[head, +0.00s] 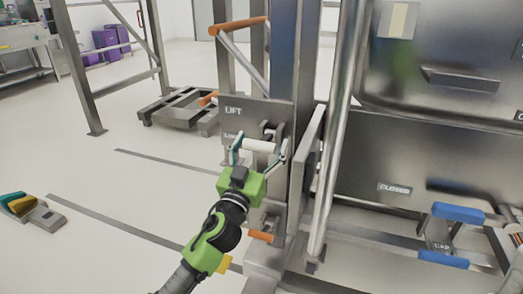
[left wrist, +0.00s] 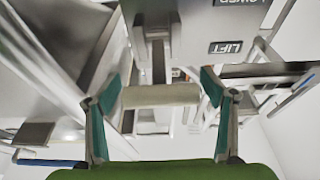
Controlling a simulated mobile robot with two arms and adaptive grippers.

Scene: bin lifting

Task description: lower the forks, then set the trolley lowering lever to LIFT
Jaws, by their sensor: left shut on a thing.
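The lever's pale cylindrical handle (head: 259,146) sits in front of a grey panel (head: 270,112) marked LIFT and, below it, LOWER. In the head view the handle is about level with the LOWER label, right of it. My left gripper (head: 260,152) is shut on the handle, one finger at each end. In the left wrist view the handle (left wrist: 160,96) lies crosswise between my left gripper's fingers (left wrist: 162,110), with the LIFT label (left wrist: 226,47) upside down beyond it. I cannot clearly make out the forks. My right gripper is not in view.
A steel post and round pole (head: 336,140) stand just right of the lever. Farther right are a steel bin body (head: 440,150) marked CLOSED and blue-ended parts (head: 458,212). A low wheeled frame (head: 178,112) stands behind.

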